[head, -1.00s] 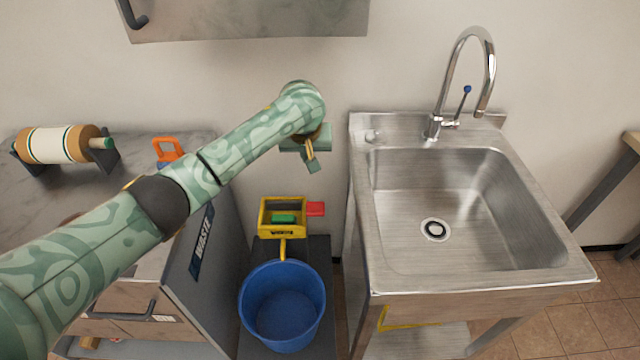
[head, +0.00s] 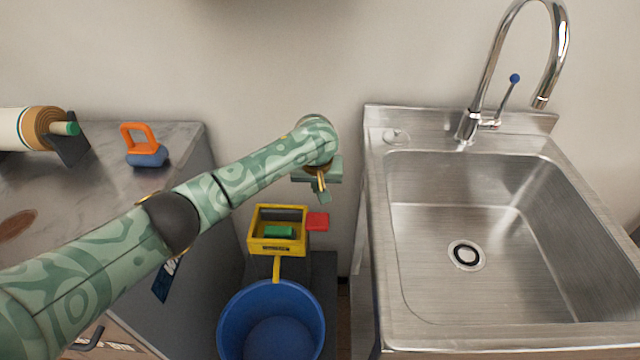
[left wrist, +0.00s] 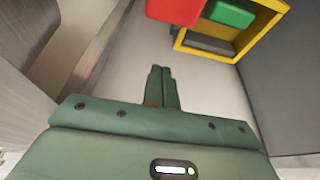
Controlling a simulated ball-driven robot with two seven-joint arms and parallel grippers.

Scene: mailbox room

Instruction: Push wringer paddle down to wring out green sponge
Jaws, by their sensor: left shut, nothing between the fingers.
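The yellow wringer (head: 256,243) stands behind the blue bucket, with the green sponge (head: 279,231) inside its frame. Its red paddle (head: 317,221) sticks out on the right side. In the left wrist view the red paddle (left wrist: 176,10), the green sponge (left wrist: 229,12) and the yellow frame (left wrist: 262,27) show at the top. My left gripper (head: 323,196) is above the red paddle and apart from it. Its fingers (left wrist: 162,85) are shut together and empty. My right gripper is not in view.
The blue bucket (head: 232,322) stands below the wringer's yellow spout. A steel sink (head: 400,250) is close on the right. A grey cabinet (head: 205,270) is close on the left, with an orange-handled object (head: 140,140) on top. The gap between them is narrow.

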